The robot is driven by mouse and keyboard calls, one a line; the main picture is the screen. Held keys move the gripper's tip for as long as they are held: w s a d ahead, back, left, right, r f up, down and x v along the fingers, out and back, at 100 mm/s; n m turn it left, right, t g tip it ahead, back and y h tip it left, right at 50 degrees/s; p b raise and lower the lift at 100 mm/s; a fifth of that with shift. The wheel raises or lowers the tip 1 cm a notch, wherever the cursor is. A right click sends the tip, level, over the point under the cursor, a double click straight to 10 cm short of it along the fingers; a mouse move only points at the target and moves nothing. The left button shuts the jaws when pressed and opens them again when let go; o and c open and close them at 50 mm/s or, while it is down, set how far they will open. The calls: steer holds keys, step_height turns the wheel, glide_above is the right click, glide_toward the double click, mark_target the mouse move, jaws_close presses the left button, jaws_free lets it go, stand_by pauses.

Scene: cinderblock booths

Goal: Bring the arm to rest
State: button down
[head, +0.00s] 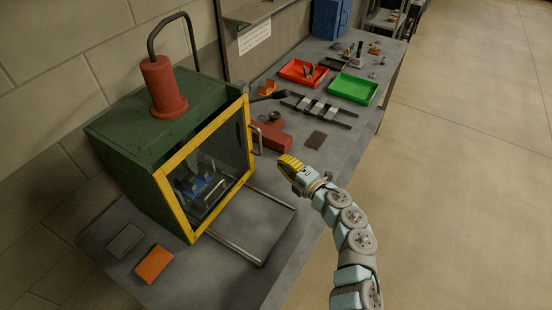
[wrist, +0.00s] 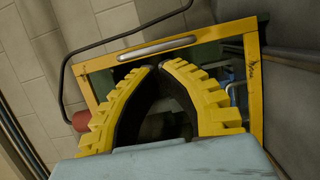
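My gripper (head: 289,165) is in the air over the right side of the workbench, in front of the green box with the yellow-framed door. It points toward the box and does not touch it. In the wrist view its two yellow ribbed fingers (wrist: 159,66) curve together at the tips, with nothing seen held between them. Behind the fingers, the yellow door frame (wrist: 253,90) and its grey handle (wrist: 157,46) show tilted. In the head view the door (head: 161,192) appears closed, with a blue item (head: 205,188) behind its window.
A wire frame (head: 266,198) juts out before the green box (head: 123,130). A red vise-like block (head: 270,136), red tray (head: 298,78) and green tray (head: 353,88) stand farther back. An orange block (head: 154,263) and grey block (head: 125,240) lie near the front. Open floor (head: 460,200) is to the right.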

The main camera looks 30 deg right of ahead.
steer(key=shift+s+d, duration=0.2)
steer(key=shift+s, duration=0.6)
steer(key=shift+s+d, duration=0.2)
steer(key=shift+s, duration=0.65)
steer(key=shift+s+d, duration=0.2)
steer(key=shift+s, duration=0.6)
